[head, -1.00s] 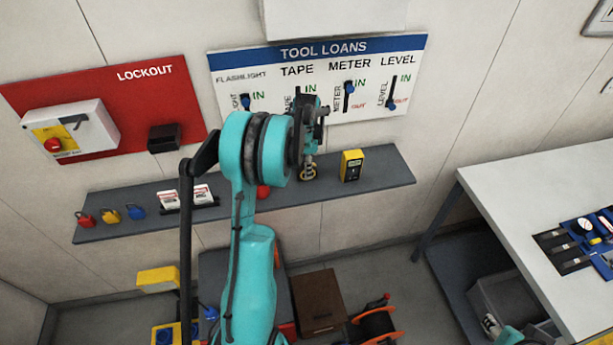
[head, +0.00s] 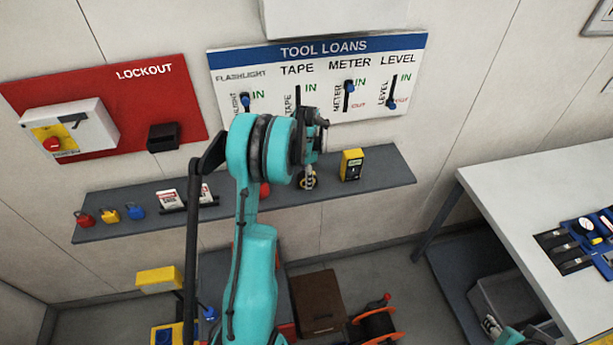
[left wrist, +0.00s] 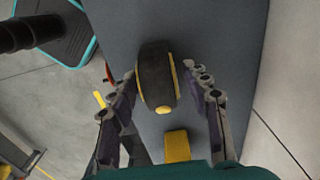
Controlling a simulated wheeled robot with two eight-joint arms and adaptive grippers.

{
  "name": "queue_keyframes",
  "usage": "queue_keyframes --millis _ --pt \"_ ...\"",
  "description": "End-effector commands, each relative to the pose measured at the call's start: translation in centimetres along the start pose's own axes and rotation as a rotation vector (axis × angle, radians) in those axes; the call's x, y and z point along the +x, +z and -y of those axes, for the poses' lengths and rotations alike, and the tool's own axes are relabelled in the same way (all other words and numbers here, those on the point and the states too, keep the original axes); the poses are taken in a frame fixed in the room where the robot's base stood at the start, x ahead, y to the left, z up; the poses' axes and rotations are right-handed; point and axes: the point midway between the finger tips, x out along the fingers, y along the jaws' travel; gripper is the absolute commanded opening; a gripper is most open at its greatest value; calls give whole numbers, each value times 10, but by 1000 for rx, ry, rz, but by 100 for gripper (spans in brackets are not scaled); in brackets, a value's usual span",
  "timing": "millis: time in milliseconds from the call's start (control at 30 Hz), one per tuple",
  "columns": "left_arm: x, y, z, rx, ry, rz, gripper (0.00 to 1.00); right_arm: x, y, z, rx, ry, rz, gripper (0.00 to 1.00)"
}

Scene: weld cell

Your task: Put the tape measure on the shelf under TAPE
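The black and yellow tape measure (head: 308,182) is at the grey wall shelf (head: 385,181), below the TAPE label (head: 297,69) of the tool loans board (head: 225,80). In the left wrist view the tape measure (left wrist: 156,75) stands between the two fingers of my left gripper (left wrist: 160,72), over the shelf (left wrist: 215,30). A narrow gap shows beside the tape measure, and the fingers look slightly open around it. My left gripper (head: 310,168) partly covers it in the head view. My right gripper (head: 491,325) is low at the right, its fingers too small to judge.
A yellow meter (head: 351,165) stands to the right of the tape measure. Padlocks (head: 110,215) and cards (head: 170,199) are at the shelf's left. A white workbench (head: 520,210) stands right. The shelf's right end is clear.

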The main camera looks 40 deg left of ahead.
Motion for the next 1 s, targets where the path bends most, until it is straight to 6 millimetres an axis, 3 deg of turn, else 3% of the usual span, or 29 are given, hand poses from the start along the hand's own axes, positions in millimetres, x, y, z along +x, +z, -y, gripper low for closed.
queue_keyframes --millis 267,700,867,1000 --pt "-14 0 0 0 0 0 48 -4 -3 0 0 0 0 40" --pt "-105 0 0 0 0 0 48 -11 -8 0 0 0 0 40" --pt "-121 0 -1 -1 -1 0 48 -12 -8 0 0 0 0 40" --pt "-139 -9 -18 -29 -26 -13 48 -12 -8 0 0 0 0 40"
